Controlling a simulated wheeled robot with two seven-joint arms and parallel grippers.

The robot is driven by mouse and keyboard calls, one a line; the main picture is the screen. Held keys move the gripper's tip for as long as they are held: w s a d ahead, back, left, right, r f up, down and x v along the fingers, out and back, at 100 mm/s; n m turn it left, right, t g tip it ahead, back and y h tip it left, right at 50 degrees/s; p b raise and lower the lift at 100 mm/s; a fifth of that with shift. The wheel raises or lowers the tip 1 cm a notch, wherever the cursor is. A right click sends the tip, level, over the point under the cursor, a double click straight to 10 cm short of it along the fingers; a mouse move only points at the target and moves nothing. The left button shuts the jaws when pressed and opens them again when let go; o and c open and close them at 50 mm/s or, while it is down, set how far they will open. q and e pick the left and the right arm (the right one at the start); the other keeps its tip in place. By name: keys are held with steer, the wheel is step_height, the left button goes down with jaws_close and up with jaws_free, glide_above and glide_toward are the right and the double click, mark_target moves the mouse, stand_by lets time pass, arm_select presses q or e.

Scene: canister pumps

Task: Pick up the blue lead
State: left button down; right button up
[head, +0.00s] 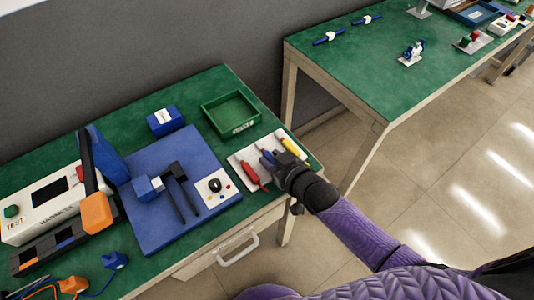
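The blue lead (267,156) lies on a white tray at the table's right end, between a red lead (249,173) and a yellow lead (291,146). Part of it is hidden by my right gripper (274,164). My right gripper is dark, reaches in from the lower right, and its tips are right at the blue lead. I cannot tell whether its fingers are open or closed on the lead. My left gripper is not in view.
The white tray (240,159) sits near the table edge. A green bin (233,128) stands behind it; a blue base plate (158,221) with dark bars is to its left. A white tester (40,212) is further left. A second green table (370,75) stands apart, upper right.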

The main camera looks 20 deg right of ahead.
jaws_close()
